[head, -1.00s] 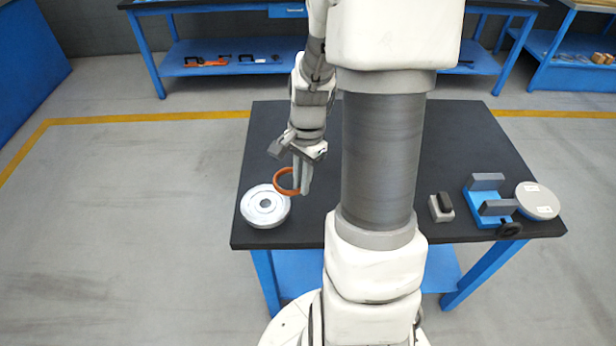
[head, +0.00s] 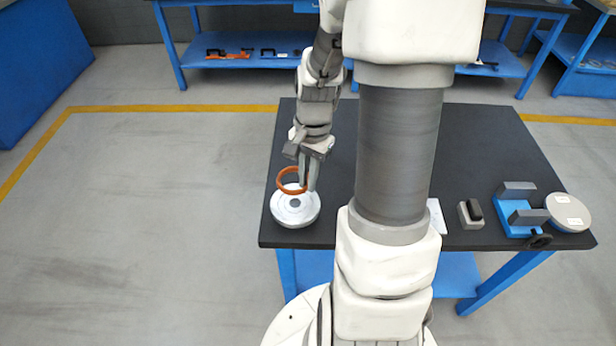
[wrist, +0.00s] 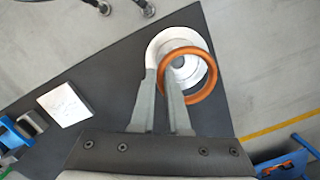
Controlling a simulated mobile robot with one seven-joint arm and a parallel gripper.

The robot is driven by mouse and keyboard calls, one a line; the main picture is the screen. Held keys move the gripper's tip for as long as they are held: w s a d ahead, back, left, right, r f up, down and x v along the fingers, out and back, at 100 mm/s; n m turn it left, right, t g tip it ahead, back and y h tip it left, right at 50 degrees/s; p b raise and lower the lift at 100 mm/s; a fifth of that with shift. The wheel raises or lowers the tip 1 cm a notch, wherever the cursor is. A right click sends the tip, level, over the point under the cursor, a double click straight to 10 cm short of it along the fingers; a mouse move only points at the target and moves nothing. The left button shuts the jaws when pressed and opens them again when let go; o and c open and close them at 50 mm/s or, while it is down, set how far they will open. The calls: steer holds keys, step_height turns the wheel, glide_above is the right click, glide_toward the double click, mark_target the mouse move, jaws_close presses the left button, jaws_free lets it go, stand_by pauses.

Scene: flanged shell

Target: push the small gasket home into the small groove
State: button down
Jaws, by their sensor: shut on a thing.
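The small gasket is an orange ring (head: 280,184), held at its right side by my gripper (head: 309,182). In the wrist view, my gripper's fingers (wrist: 166,100) are shut on the near left part of the ring (wrist: 216,82). The flanged shell is a round silver-white part (head: 295,212) on the dark table's left front corner. In the wrist view the ring overlaps the shell (wrist: 157,48) and sits off to the right of its centre. The ring appears tilted and above the shell; I cannot tell whether they touch. The small groove cannot be made out clearly.
On the table's right side stand a blue vise-like fixture (head: 516,212), a round grey disc (head: 568,212) and a small block with a dark top (head: 471,214). A white card (head: 437,216) lies partly behind my arm. The dark tabletop (head: 480,150) is clear behind them.

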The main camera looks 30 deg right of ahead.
steer(key=shift+f, duration=0.1)
steer(key=b, duration=0.4)
glide_above(307, 212)
steer(key=shift+w+d+f, duration=0.1)
steer(key=shift+f, duration=1.3)
steer(key=shift+w+d+f, duration=0.1)
steer(key=shift+f, duration=1.3)
steer(key=shift+f+b, duration=0.95)
steer(key=shift+f, duration=0.3)
steer(key=c, duration=0.8)
jaws_free()
steer(key=shift+c, duration=0.2)
steer(key=shift+r, duration=0.1)
step_height(307, 212, up, 17)
steer(key=d+p, duration=0.2)
steer(key=p, duration=0.1)
steer(key=shift+w+p, duration=0.3)
steer(key=shift+w, duration=0.15)
steer(key=shift+a+r, duration=0.1)
